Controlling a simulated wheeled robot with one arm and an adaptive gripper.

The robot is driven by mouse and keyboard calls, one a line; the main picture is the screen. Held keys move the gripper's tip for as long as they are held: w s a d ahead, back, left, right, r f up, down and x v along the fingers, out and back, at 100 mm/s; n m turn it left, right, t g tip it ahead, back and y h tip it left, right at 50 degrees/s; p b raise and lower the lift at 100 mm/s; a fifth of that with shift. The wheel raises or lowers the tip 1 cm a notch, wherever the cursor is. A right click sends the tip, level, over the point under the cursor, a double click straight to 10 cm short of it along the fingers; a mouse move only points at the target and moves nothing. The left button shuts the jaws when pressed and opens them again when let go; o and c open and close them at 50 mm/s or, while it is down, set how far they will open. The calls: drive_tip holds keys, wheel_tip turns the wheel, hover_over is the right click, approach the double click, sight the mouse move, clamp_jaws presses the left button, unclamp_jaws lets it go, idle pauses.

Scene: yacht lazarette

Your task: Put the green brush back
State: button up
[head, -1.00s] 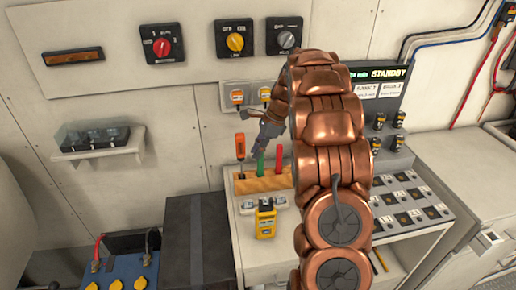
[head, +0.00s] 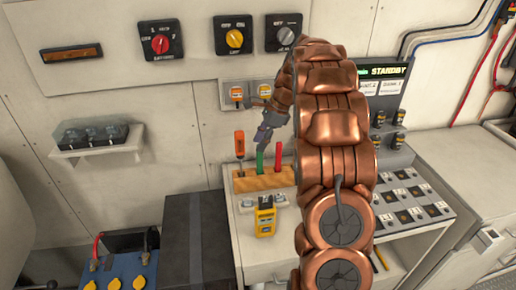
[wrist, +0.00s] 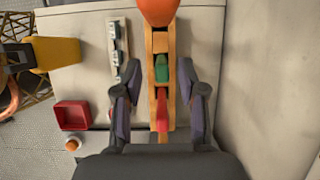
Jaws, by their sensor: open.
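The green brush (head: 260,163) stands upright in the wooden rack (head: 250,185), between an orange-handled tool (head: 239,145) on its left and a red-handled tool (head: 278,156) on its right. My gripper (head: 262,148) is close above the green brush in the head view, and my arm comes down from the right. In the wrist view my gripper (wrist: 159,66) is open. Its fingers are on either side of the rack, with the green brush (wrist: 162,70) between them and the red handle (wrist: 162,110) nearer the palm. I cannot tell whether a finger touches the brush.
A yellow meter (head: 265,217) is in front of the rack. A red tray (wrist: 72,115) shows in the wrist view. Wall switches (head: 234,36) are above, a shelf (head: 98,148) is at left, and a sloped button panel (head: 410,205) is at right.

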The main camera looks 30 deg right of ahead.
drive_tip(key=b+v, duration=0.1)
drive_tip(key=v, duration=0.8)
drive_tip(key=shift+b, duration=0.35)
drive_tip(key=s+a+n+g+h, duration=0.1)
drive_tip(key=s+a+n, duration=0.45)
drive_tip(key=a, duration=0.45)
drive_tip(key=s+a+n+g, duration=0.1)
drive_tip(key=s+a+n, duration=0.3)
drive_tip(key=s+a, duration=0.45)
drive_tip(key=s+a+f+n+h, duration=0.1)
drive_tip(key=s+a+f+n, duration=0.2)
drive_tip(key=s, duration=0.4)
drive_tip(key=s+a+f+n+g+h, duration=0.1)
drive_tip(key=s+a+f+n, duration=0.2)
drive_tip(key=s+n, duration=0.2)
drive_tip(key=s+a+f+n+h, duration=0.1)
drive_tip(key=s+n, duration=0.4)
drive_tip(key=s, duration=0.5)
wheel_tip(320, 180, down, 2)
drive_tip(key=shift+a+f+g, duration=0.15)
drive_tip(key=shift+a+g, duration=0.15)
drive_tip(key=shift+a, duration=0.6)
drive_tip(key=shift+d, duration=0.1)
